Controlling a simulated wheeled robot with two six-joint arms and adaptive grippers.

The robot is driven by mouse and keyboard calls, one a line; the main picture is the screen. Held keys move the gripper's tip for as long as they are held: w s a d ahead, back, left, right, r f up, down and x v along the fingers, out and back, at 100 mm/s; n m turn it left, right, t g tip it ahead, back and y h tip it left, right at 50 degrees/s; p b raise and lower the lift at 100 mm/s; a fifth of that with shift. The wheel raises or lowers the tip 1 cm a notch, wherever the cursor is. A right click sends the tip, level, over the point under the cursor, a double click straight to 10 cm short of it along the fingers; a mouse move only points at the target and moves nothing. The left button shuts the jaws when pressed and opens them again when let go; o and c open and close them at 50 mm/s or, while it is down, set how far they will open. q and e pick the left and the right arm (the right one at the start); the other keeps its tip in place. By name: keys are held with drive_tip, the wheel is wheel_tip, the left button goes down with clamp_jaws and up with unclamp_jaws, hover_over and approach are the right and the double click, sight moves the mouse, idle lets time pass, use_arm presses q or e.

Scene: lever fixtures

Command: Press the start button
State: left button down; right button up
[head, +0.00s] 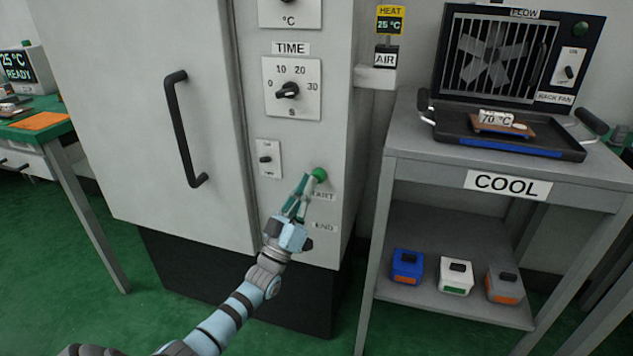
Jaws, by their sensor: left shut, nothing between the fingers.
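An "END" label (325,227) is lower down. My right gripper is not in view.
Above are a TIME dial (288,90) and a small toggle switch (267,159). The oven door has a black handle (184,128). A COOL table (410,160) at the right carries a black tray (455,138) before a rack fan (515,55); several small boxes are on its shelf.

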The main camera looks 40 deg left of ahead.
use_arm(q)
drive_tip(key=shift+w+a+b, duration=0.2)
drive_tip(key=shift+w+b, duration=0.35)
idle(0.7)
drive_tip(key=shift+s+d+p, duration=0.2)
drive_tip(key=shift+s+p, duration=0.3)
drive_tip(key=shift+s+d+p, duration=0.15)
drive_tip(key=shift+s+p, duration=0.3)
drive_tip(key=s+p, duration=0.1)
drive_tip(key=s+d+p, duration=0.1)
drive_tip(key=s, duration=0.1)
drive_tip(key=s+p, duration=0.1)
drive_tip(key=p, duration=0.1)
drive_tip(key=shift+s+d, duration=0.3)
drive_tip(key=shift+s, duration=0.05)
